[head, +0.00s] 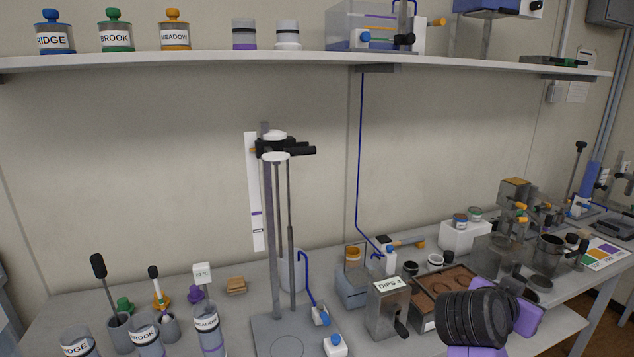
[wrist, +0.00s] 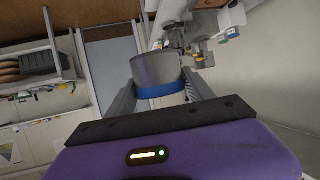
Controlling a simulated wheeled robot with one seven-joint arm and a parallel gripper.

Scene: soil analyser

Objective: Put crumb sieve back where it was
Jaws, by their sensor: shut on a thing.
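My gripper (wrist: 160,92) is shut on a grey metal cylinder with a blue band at its near end, which seems to be the crumb sieve (wrist: 157,69). The cylinder sits between the two fingers in the wrist view, and its inside and mesh cannot be seen. In the head view my black ridged wrist and purple gripper body are at the lower right, over the front of the bench. There they hide the fingertips and the held cylinder. I cannot tell which spot the sieve came from.
The grey bench (head: 250,290) carries a tall stand (head: 278,235), a DIPS 4 box (head: 388,308) and a brown-filled tray (head: 450,278) beside my wrist. Labelled cylinders (head: 208,332) stand front left. Several small devices crowd the right. A shelf (head: 220,62) runs above.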

